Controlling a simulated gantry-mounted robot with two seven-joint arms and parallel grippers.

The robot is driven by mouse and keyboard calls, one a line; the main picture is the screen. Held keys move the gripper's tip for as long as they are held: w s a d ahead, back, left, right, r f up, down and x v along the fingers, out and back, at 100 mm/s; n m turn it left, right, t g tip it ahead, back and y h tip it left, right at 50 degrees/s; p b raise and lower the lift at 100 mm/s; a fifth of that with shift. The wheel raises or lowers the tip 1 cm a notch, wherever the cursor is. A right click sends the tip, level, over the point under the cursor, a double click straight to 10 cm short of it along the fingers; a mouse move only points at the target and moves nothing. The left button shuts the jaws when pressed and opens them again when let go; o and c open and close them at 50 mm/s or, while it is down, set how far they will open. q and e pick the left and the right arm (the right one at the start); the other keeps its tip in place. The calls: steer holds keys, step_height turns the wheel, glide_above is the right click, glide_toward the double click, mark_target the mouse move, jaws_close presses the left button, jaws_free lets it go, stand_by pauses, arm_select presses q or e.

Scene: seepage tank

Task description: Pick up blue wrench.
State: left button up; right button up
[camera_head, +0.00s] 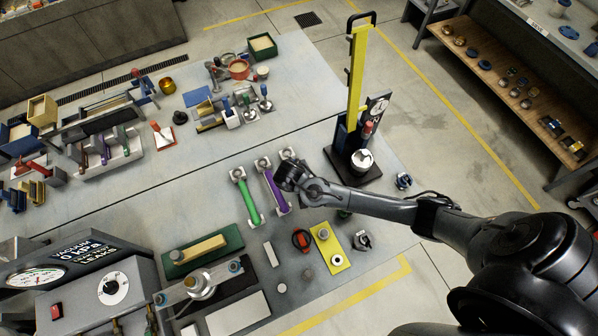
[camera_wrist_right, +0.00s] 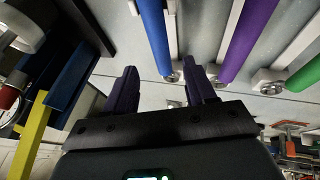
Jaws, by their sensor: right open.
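The blue wrench (camera_wrist_right: 153,36) shows in the wrist view just beyond my right gripper (camera_wrist_right: 161,78), its blue handle running up the picture. The two dark fingers are apart, and no object shows held between them. In the head view my right gripper (camera_head: 288,176) is over the right end of the wrench row and hides most of the blue wrench; a pale end (camera_head: 287,153) shows above it. The purple wrench (camera_head: 272,190) lies just left of the gripper, and the green wrench (camera_head: 246,197) lies further left. My left gripper is not in view.
A black-based stand with a yellow upright (camera_head: 356,75) rises right of the gripper. Bare tabletop (camera_head: 205,190) is left of the green wrench.

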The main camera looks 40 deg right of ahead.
steer(key=shift+x, duration=2.85)
steer(key=shift+s+a, duration=0.1)
jaws_close()
